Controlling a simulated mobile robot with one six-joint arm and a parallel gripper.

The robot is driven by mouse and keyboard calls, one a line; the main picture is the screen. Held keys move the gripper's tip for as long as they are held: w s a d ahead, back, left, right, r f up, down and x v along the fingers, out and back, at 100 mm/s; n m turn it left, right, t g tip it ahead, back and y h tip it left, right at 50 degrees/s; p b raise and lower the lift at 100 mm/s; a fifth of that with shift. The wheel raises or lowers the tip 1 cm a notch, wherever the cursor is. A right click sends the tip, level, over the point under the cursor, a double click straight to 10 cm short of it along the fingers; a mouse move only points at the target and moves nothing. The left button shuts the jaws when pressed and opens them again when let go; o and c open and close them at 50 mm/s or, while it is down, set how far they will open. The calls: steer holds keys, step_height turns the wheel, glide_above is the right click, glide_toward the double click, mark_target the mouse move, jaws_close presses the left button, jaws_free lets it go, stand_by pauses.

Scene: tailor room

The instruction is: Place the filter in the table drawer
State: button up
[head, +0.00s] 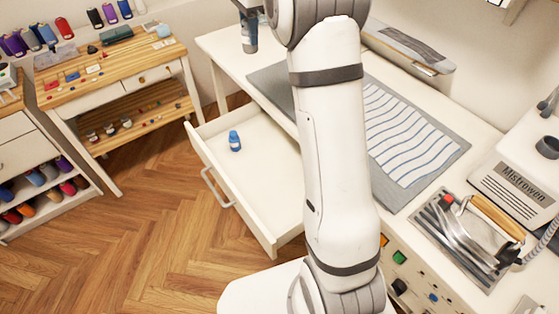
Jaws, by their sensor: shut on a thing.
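My gripper (249,38) shows only in part at the top of the head view, left of my upper arm and over the back of the white table. It is shut on a small blue-grey thing, which I take to be the filter (250,47); its shape is hard to make out. The table drawer (222,167) is pulled open to the left of the table, below and nearer than my gripper. A small blue bottle-like object (235,141) stands upright inside it. The rest of the drawer floor that shows is bare. My arm hides the drawer's right part.
An iron (480,232) and a machine marked Mistrowen (520,182) stand at the right. A wooden workbench (112,72) is at the back left. Wooden floor left of the drawer is clear.

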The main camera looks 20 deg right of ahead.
steer(key=shift+s+a+f, duration=0.1)
steer(key=shift+f, duration=0.25)
steer(key=s+f+n+b, duration=0.1)
steer(key=s+f+b, duration=0.3)
steer(key=s+f, duration=0.45)
steer(key=s+f+n+b, duration=0.1)
steer(key=s+f+b, duration=0.35)
steer(key=f, duration=0.75)
steer(key=s+f+n+b, duration=0.2)
steer(key=s+f+b, duration=0.2)
steer(key=s+f, duration=0.45)
steer(key=shift+w+a+f+b, duration=0.1)
steer(key=shift+w+f, duration=0.2)
steer(key=shift+f, duration=1.55)
steer(key=shift+w+a+f+b, duration=0.15)
steer(key=shift+w+f, duration=0.15)
steer(key=shift+f, duration=1.5)
steer(key=shift+w+f+b, duration=0.1)
steer(key=shift+w+f, duration=0.2)
steer(key=shift+f, duration=1.55)
steer(key=shift+f, duration=0.25)
steer(key=o, duration=1)
steer(key=shift+r, duration=0.1)
